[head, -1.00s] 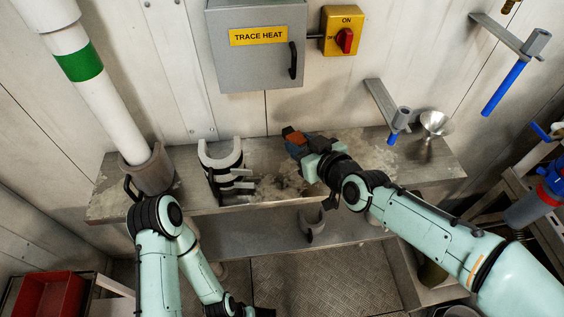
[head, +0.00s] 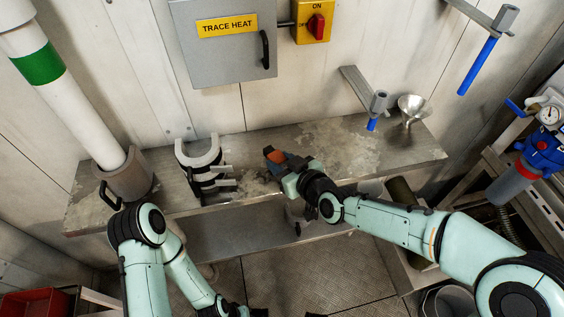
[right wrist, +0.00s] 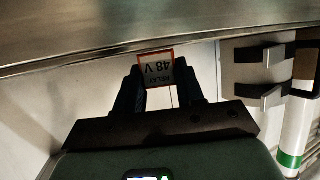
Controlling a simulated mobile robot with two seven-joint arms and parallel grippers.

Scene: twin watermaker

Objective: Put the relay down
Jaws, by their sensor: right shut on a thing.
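My right gripper (head: 284,164) is shut on the relay (head: 274,156), which shows an orange face in the head view. In the head view the relay appears over the front part of the metal bench (head: 345,150); I cannot tell if it touches the bench. In the right wrist view the relay (right wrist: 156,72) sits between the two dark fingertips, its label "RELAY 48 V" upside down in an orange frame. The bench edge (right wrist: 110,62) runs just beyond it. My left arm hangs low at the bottom left; its end (head: 232,309) is partly cut off.
A grey clamp-like holder (head: 199,152) stands on the bench left of the relay. A white pipe (head: 75,100) enters a grey socket further left. The trace heat box (head: 225,50) and red switch (head: 317,27) hang above. A funnel (head: 413,105) is at right.

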